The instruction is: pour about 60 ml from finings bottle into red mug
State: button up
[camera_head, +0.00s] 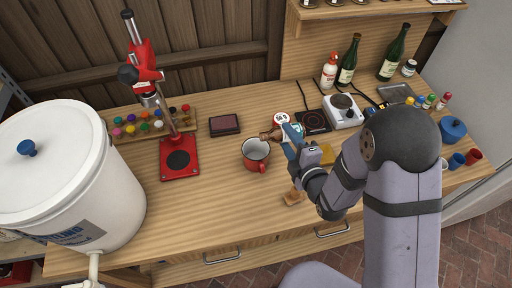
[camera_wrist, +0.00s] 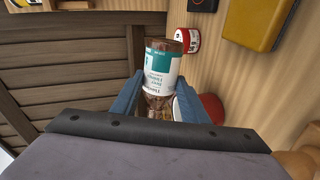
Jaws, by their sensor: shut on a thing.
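The finings bottle (camera_head: 272,134) is brown with a white and teal label, and it also shows in the wrist view (camera_wrist: 160,68). My gripper (camera_head: 290,138) is shut on it, with a blue finger on each side. The bottle is tipped over, its neck pointing left toward the red mug (camera_head: 256,166). The mug stands upright on the bench, its pale inside facing up. The neck end is at the mug's far right rim; I cannot tell the exact height or whether liquid flows. In the wrist view the red mug (camera_wrist: 211,106) is mostly hidden behind my gripper.
A red and white tin (camera_head: 281,118) stands just behind the bottle. A red bottle capper (camera_head: 179,160) and a large white bucket (camera_head: 70,170) are at left. The bench front-left of the mug is clear.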

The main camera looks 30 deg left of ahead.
jog(key=shift+r+n, duration=0.4)
jog(key=shift+w+d, duration=0.2)
jog(key=shift+w, duration=0.1)
dwell(0.5)
jog(key=shift+f+n+t+h+b, duration=0.1)
jog(key=shift+n+t+h+b, duration=0.25)
jog(key=shift+n+b, duration=0.3)
dwell(1.5)
jog(key=shift+w+d+r+m+p, duration=0.1)
jog(key=shift+r+m+p, duration=0.35)
jog(key=shift+p, duration=0.3)
jog(key=m, duration=0.1)
jog(key=w+f+m+g+y+p, duration=0.1)
jog(key=m, duration=0.1)
jog(key=shift+d+f, duration=0.2)
jog(key=shift+d, duration=0.2)
jog(key=shift+s+r+m, duration=0.1)
jog(key=shift+s+m, duration=0.05)
jog(key=shift+m, duration=0.15)
